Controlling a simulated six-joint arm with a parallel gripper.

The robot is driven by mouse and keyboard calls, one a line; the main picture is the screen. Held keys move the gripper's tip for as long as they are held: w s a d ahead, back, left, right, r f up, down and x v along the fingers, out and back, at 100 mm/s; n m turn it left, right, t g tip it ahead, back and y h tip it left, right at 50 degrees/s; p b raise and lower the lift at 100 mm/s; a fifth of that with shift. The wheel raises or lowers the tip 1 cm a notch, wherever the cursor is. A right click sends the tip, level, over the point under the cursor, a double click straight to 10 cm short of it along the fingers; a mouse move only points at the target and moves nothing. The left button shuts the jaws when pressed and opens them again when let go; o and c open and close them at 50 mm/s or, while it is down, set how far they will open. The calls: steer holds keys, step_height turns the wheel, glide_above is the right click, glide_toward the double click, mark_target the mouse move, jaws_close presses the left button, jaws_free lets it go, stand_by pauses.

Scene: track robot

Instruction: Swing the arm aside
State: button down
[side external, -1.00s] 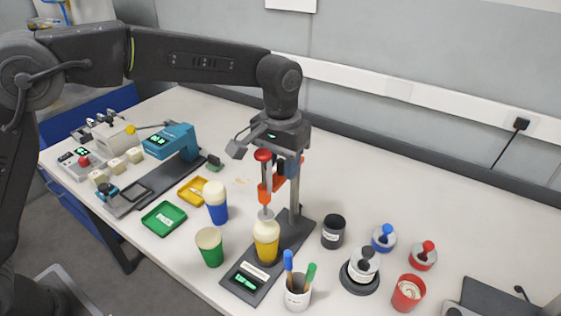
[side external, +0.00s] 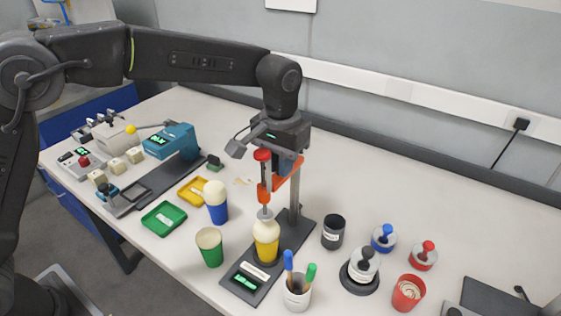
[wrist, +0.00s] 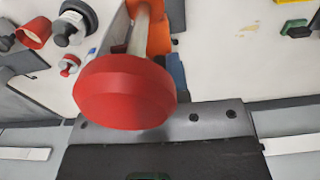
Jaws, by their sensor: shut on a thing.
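A stand with a dark base (side external: 244,291) and a grey upright post (side external: 295,203) carries an orange arm (side external: 285,177). The arm holds a vertical grey spindle with a red knob (side external: 262,155) on top. My gripper (side external: 289,167) is down at the orange arm near the post and shut on it; its fingertips are partly hidden. Below the spindle, a yellow cup (side external: 266,250) with a cream domed top stands on the base; the spindle's lower end is at or just over the dome. In the wrist view, the red knob (wrist: 125,92) hides much of the orange arm (wrist: 157,30).
A green cup (side external: 210,247), a blue cup (side external: 216,205) and a green tray (side external: 164,218) stand left. A pen holder (side external: 297,292), a black cup (side external: 333,231) and a red cup (side external: 408,292) stand right.

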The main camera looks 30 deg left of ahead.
steer(key=w+a+m, duration=0.6)
steer(key=m, duration=1.2)
stand_by(0.4)
steer(key=shift+w, duration=0.1)
steer(key=c, duration=1.1)
jaws_free()
step_height(320, 180, up, 14)
